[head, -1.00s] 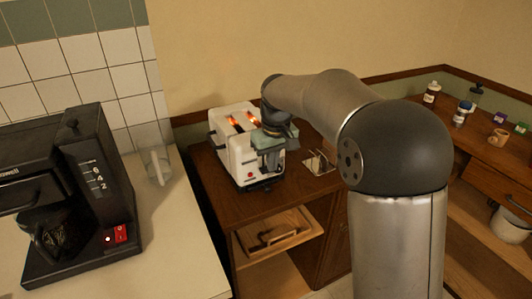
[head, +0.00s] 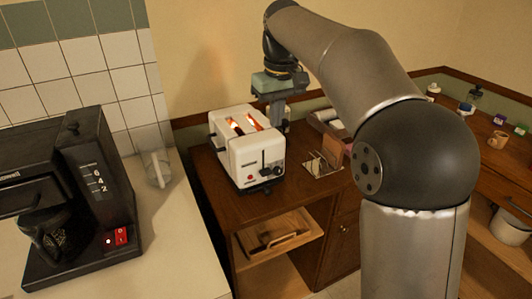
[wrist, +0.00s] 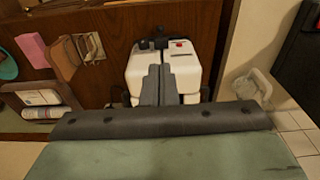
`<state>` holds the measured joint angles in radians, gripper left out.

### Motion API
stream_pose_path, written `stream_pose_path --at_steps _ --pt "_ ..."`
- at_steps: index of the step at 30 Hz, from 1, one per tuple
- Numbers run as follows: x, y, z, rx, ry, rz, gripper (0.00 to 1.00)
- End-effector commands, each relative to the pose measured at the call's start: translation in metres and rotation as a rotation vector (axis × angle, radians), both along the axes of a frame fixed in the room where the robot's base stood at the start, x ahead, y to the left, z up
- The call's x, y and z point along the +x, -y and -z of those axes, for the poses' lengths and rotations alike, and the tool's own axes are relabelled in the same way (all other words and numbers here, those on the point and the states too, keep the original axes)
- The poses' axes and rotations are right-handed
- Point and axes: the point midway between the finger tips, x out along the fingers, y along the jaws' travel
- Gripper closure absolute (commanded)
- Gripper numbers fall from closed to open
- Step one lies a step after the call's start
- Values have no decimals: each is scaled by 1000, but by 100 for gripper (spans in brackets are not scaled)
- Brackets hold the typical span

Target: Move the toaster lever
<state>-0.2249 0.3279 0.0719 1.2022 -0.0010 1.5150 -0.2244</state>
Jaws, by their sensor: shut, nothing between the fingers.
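The white toaster (head: 243,148) stands on the brown wooden cabinet top, its slots glowing orange. Its dark lever (head: 263,162) shows on the front end facing the head camera, low near the base of its track. The toaster also shows in the wrist view (wrist: 188,68), partly hidden behind my fingers. My gripper (head: 280,122) is raised at the toaster's far right side, apart from the lever. In the wrist view my gripper's fingers (wrist: 157,85) are together with nothing between them.
A black coffee maker (head: 75,195) and a clear glass (head: 157,168) stand on the pale counter at left. A metal rack (head: 320,165) with cards stands right of the toaster. The cabinet top in front of the toaster is clear. Bottles and a mug (head: 498,139) sit far right.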

Motion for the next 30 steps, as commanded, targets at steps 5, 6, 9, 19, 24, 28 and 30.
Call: stream_pose_path --at_steps 5,6,9,19,24,28,30 --pt "-1 1 -17 0 0 0 100" --pt "-1 1 -19 0 0 0 100" --pt "-2 1 -20 0 -1 0 100" --pt "-5 4 -18 -2 -3 8 100" --pt "-36 31 4 -10 -11 78 100" --pt "-86 66 41 -16 -22 178 100" --pt "-117 83 65 -17 -26 233 100"
